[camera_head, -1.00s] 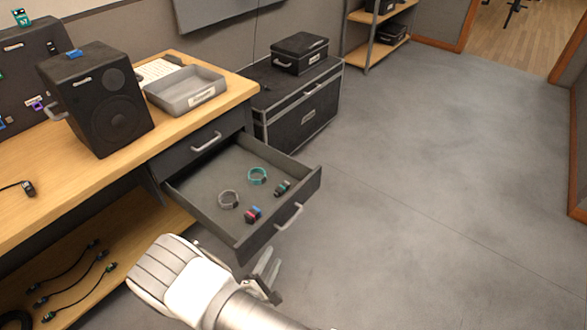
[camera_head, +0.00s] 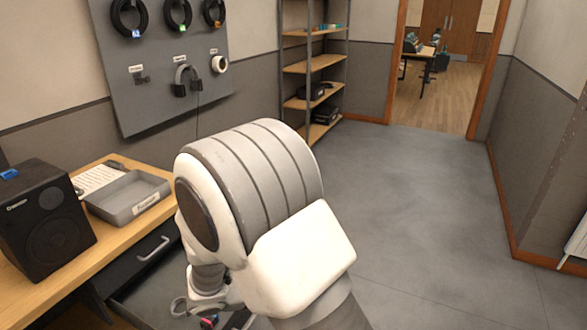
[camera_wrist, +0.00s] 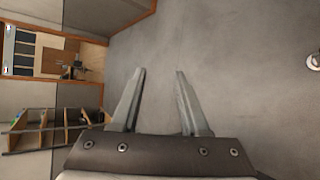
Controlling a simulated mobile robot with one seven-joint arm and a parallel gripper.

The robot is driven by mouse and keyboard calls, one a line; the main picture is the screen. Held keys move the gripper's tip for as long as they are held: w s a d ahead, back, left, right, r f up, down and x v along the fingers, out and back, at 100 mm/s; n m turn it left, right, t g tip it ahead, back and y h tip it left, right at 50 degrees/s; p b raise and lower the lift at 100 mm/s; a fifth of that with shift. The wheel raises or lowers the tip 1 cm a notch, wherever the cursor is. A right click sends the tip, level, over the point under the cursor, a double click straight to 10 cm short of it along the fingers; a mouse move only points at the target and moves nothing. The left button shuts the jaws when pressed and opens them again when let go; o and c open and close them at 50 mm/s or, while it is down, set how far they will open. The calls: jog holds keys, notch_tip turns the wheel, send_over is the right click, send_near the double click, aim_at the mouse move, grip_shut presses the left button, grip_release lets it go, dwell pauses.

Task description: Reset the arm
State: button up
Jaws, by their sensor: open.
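My gripper (camera_wrist: 160,100) shows in the wrist view with its two fingers apart and nothing between them. Bare grey wall or floor lies beyond the fingertips. In the head view my arm's white and grey links rise in the middle of the picture, and the gripper itself cannot be made out there. The arm hides most of the open drawer (camera_head: 135,290) below it.
The wooden workbench (camera_head: 120,225) at left holds a black speaker (camera_head: 45,220) and a grey tray (camera_head: 128,195). A pegboard (camera_head: 165,60) with hung cables is on the wall. Shelves (camera_head: 313,68) stand at the back. The grey floor (camera_head: 420,190) at right is clear.

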jog(key=s+d+r+m+g+y+p, duration=0.25)
jog(key=s+d+r, duration=0.2)
jog(key=r, duration=0.35)
jog(key=s+d+r+m+g+y+p, duration=0.1)
jog(key=s+d+r+m+g+y, duration=0.1)
jog(key=s+d+r+m, duration=0.35)
jog(key=s+d+r+m+t+y+p, duration=0.1)
jog(key=s+r+t+y, duration=0.1)
jog(key=r, duration=0.4)
jog(key=s+d+r+m+t+y+p, duration=0.1)
jog(key=s+r+t+y+p, duration=0.1)
jog(key=s+r, duration=0.3)
notch_tip(320, 180, up, 2)
jog(key=shift+r+m+y, duration=0.25)
jog(key=shift+m+y, duration=0.05)
jog(key=shift+y, duration=0.55)
jog(key=shift+w+a, duration=0.1)
